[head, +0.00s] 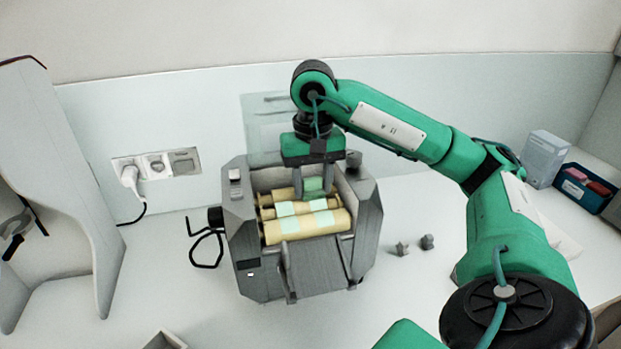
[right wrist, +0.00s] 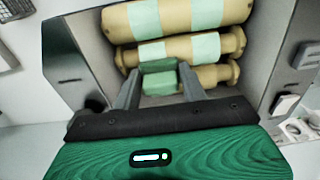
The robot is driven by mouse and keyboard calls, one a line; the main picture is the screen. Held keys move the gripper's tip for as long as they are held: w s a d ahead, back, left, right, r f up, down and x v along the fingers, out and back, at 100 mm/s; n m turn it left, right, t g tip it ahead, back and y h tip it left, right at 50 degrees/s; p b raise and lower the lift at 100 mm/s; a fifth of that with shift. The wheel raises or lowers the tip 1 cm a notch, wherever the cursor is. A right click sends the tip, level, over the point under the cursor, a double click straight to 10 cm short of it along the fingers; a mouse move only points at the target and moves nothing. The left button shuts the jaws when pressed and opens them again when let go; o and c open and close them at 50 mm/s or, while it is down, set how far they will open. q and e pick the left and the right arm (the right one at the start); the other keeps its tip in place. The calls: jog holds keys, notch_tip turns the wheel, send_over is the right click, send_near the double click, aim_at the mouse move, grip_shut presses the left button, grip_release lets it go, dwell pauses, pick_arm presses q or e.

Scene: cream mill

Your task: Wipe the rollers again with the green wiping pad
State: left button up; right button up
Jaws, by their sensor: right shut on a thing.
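The mill (head: 358,238) is a grey machine standing on the white counter, with tan rollers (head: 334,224) lying side by side in its open top. Pale mint patches show along the middle of the rollers. In the right wrist view the rollers (right wrist: 120,22) fill the top, with the same pale patches. My right gripper (head: 313,192) reaches down into the back of the mill. It is shut on the green wiping pad (head: 314,184), which also shows between the fingers in the right wrist view (right wrist: 159,67). The pad is at the rearmost roller; whether it touches is unclear.
A black crank handle (head: 206,250) sticks out left of the mill. Two small grey knobs (head: 415,245) lie on the counter to its right. A wall socket with a plug (head: 130,175) is behind left. A white box (head: 544,158) and a blue tray (head: 570,188) stand back right.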

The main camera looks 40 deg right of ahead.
aim_at(321, 218)
jog(key=shift+s+a+f+b, duration=0.1)
jog(key=shift+s+a+b, duration=0.15)
jog(key=shift+s, duration=0.3)
jog(key=shift+s+a+f+b, duration=0.1)
jog(key=shift+s+a, duration=0.2)
jog(key=shift+s, duration=0.25)
jog(key=shift+s+a+r, duration=0.1)
jog(key=shift+s+a, duration=0.4)
jog(key=shift+s, duration=0.35)
jog(key=shift+s+a+r, duration=0.1)
jog(key=shift+s+a, duration=0.35)
jog(key=shift+s, duration=0.35)
